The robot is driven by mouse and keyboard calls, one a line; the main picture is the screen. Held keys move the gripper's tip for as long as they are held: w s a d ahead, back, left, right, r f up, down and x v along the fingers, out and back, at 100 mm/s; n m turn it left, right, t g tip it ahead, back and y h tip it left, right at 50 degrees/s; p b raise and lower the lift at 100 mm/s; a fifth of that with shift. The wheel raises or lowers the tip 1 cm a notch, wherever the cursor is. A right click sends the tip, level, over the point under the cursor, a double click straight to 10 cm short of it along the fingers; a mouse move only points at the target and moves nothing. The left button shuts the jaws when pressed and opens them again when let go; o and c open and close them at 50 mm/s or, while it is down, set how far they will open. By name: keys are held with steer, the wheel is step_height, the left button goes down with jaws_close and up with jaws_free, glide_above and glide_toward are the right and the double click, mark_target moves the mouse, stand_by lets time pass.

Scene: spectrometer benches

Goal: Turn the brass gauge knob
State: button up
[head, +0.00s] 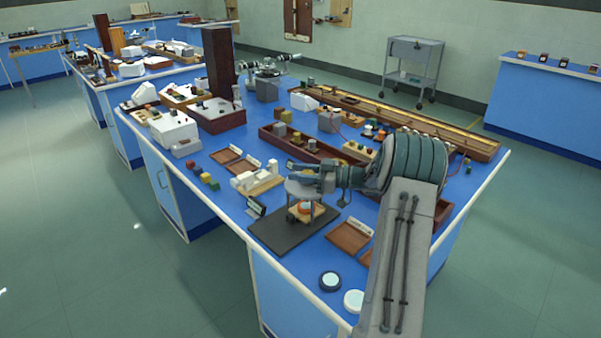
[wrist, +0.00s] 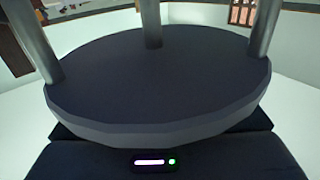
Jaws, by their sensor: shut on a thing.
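The brass gauge knob (head: 305,207) looks like the small orange-brass round part on a light wooden block, on a dark base plate (head: 282,237) near the front of the blue bench. My gripper (head: 305,202) comes from the right and points down over it, shut on it. My grey disc covers the knob's top, and the exact contact is too small to make out. The wrist view shows a dark disc with three metal rods rising past the frame's top; the knob is not visible there.
Brown trays (head: 349,237) lie right of the plate, and a small dark sign (head: 256,206) stands at its left edge. A white fixture (head: 257,180) is behind it. Round white-topped discs (head: 330,281) lie at the front. A long brown trough (head: 300,150) runs behind my arm.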

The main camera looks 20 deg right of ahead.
steer(key=o, duration=1)
steer(key=b+v, duration=0.1)
steer(key=v, duration=1.3)
